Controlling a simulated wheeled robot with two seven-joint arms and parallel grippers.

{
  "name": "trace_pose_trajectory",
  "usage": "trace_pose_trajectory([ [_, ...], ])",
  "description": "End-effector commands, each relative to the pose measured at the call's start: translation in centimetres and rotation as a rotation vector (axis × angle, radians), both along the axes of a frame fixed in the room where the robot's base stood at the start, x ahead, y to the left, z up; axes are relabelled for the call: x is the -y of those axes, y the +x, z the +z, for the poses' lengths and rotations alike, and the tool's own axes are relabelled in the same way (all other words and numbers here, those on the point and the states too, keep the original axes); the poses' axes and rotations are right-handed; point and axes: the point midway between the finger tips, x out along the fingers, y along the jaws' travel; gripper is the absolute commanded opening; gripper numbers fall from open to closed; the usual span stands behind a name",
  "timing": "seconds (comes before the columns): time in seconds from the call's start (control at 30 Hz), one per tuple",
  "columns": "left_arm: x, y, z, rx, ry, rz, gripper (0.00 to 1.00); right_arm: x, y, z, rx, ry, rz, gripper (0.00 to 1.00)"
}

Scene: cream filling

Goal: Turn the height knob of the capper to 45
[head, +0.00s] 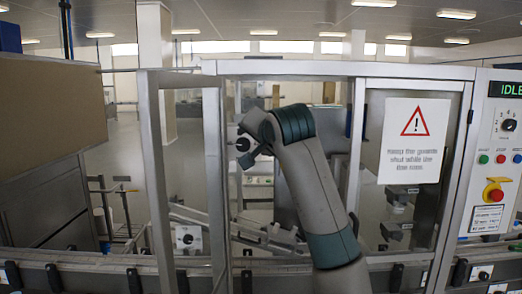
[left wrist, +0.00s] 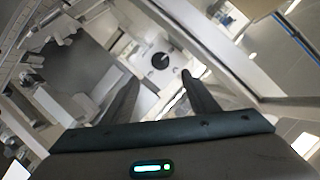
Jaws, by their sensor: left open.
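A round white dial with a black knob (left wrist: 161,61) sits on a pale plate in the left wrist view. I take it to be the capper's height knob; its scale numbers are too small to read. My left gripper (left wrist: 161,78) is open, its two dark fingers on either side of the line to the knob, with nothing between them. I cannot tell the gap to the knob. In the head view my left gripper (head: 242,153) is inside the guard frame, partly hidden by my arm. My right gripper is not in view.
Metal guard posts (head: 213,170) flank my arm. A guard panel with a warning sign (head: 413,140) stands at the right, beside a control panel (head: 487,200) reading IDLE with a red stop button (head: 495,194). A brown board (head: 50,110) fills the left.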

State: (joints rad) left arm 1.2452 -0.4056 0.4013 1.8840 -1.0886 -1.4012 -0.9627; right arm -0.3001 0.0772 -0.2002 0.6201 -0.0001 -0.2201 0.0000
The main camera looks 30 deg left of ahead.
Motion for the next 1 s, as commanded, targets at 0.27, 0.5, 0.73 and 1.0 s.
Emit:
trace_pose_trajectory([
  [0.27,3.0,-2.8,1.1,0.001,0.002,-0.001,0.54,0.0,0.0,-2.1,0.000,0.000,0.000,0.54],
  [0.5,3.8,-3.5,1.6,0.000,0.001,0.000,0.54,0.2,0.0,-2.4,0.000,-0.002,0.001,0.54],
  [0.73,3.8,-3.5,1.6,-0.001,0.001,0.000,0.54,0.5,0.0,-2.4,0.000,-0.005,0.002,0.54],
  [1.0,4.1,-3.5,0.1,-0.070,0.075,0.035,0.54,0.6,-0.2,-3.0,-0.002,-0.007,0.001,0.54],
])
